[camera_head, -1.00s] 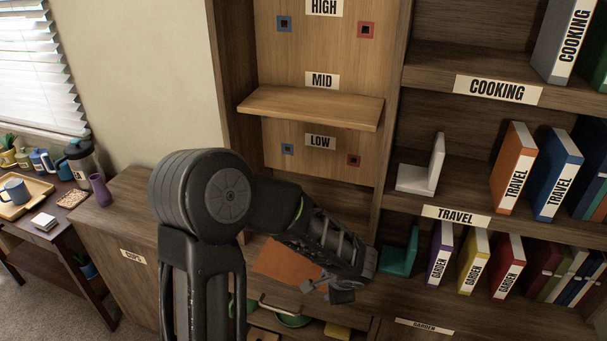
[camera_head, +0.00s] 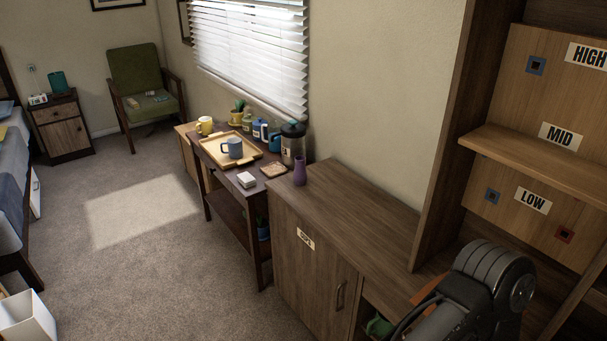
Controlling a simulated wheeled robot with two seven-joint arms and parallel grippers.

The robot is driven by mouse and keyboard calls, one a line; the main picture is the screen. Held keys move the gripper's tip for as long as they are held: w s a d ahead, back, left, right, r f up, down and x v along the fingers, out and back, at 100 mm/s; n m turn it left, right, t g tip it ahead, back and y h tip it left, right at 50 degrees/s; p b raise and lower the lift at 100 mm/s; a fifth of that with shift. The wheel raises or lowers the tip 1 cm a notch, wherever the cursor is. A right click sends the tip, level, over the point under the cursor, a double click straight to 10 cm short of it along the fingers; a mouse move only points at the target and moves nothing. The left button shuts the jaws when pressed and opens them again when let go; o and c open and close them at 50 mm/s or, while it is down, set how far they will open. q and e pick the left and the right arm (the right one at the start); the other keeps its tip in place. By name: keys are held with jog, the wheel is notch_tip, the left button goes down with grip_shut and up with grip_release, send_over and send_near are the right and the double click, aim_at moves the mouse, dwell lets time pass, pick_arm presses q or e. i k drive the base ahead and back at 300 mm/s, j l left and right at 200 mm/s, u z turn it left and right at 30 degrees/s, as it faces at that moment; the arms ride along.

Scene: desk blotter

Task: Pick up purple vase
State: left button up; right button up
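The purple vase (camera_head: 300,170) stands upright on the near left corner of the wooden cabinet top (camera_head: 345,200), beside the dark side table. It is narrow-necked and nothing touches it that I can see. One of my arms shows at the lower right, well to the right of the vase, with its gripper out of the frame. My other gripper is also out of view.
The cabinet top right of the vase is clear. Open carpet (camera_head: 150,255) lies in front.

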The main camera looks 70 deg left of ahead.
aim_at(300, 176)
jog(key=u, duration=2.5)
